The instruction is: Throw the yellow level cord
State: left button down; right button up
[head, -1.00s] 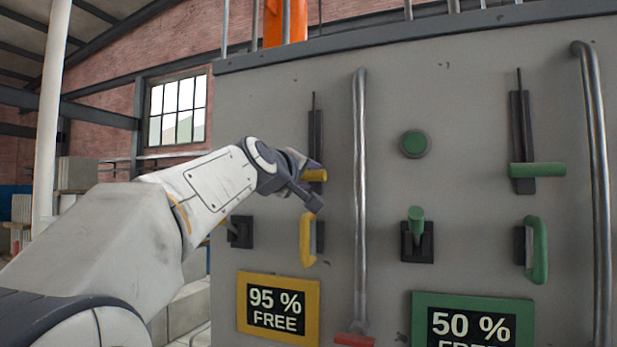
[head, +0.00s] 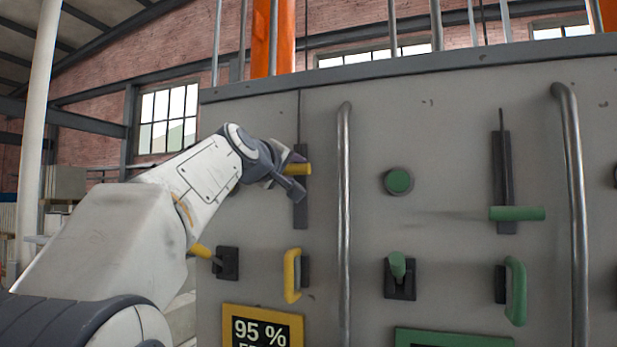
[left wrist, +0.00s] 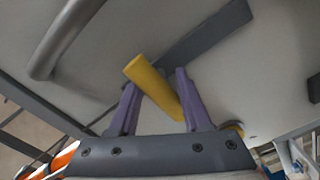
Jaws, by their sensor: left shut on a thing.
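The yellow level-cord handle (head: 299,169) is a short horizontal bar on a dark vertical slot plate (head: 300,212) on the grey panel. It sits in the upper part of the plate, with a thin dark line running up above it. My left gripper (head: 290,172) is at this handle. In the left wrist view the yellow bar (left wrist: 150,82) lies slantwise between the purple fingers of my left gripper (left wrist: 156,88), which is shut on it. The fingers hide part of the bar in the head view. My right gripper is not in view.
Below are a yellow toggle lever (head: 203,251), a yellow loop handle (head: 291,275) and a "95 %" sign (head: 262,328). A vertical metal rail (head: 344,220) stands just right of the slot. Green controls, including a similar green slider (head: 517,214), lie further right.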

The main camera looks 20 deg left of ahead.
pick_arm(q)
jog(key=shift+r+p, duration=0.35)
jog(key=shift+r, duration=0.55)
jog(key=shift+s+r, duration=0.15)
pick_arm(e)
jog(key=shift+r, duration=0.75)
pick_arm(q)
jog(key=shift+c, duration=2)
grip_release()
